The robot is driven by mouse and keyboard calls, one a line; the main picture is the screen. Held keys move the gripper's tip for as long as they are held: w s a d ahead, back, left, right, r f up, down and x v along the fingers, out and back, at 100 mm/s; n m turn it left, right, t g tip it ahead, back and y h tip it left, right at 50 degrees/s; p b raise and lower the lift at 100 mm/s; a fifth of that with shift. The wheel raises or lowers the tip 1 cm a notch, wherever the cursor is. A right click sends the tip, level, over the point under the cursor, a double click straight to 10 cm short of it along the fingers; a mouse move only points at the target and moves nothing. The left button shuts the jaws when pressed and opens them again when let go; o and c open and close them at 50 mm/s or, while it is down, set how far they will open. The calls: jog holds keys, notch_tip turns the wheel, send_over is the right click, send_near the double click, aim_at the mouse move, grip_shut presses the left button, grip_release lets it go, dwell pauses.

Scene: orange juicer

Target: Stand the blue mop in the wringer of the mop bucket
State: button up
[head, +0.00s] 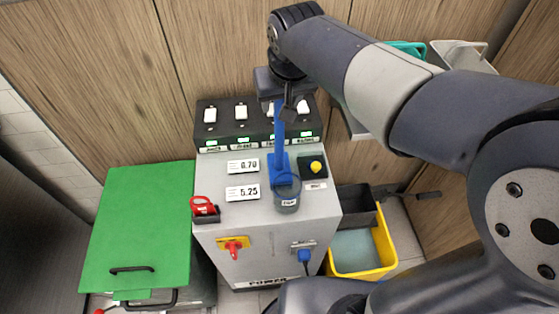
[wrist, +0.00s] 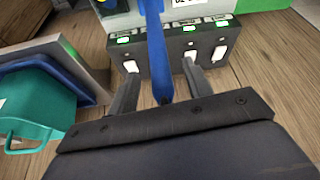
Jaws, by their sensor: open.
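A blue long-handled tool (head: 279,135) stands upright with its lower end at a grey cup on the machine; I cannot tell for sure that it is the mop. In the wrist view its blue handle (wrist: 157,50) runs between the fingers of my gripper (wrist: 160,88), which is open around it; contact is not clear. In the head view my gripper (head: 287,108) is at the handle's upper end. The yellow mop bucket (head: 385,258) stands on the floor right of the machine, with a dark wringer (head: 357,207) at its far end. My arm hides part of that side.
The grey machine (head: 235,212) has a black switch panel (head: 225,125), a yellow button and a red-handled item on top. A green-lidded bin (head: 140,220) stands to its left. Teal and grey containers (head: 460,55) are by the wood wall at the upper right.

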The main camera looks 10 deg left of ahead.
jog(key=shift+w+a+f, duration=0.1)
jog(key=shift+w+f, duration=0.15)
jog(key=shift+f, duration=0.3)
jog(key=shift+c, duration=0.6)
grip_shut()
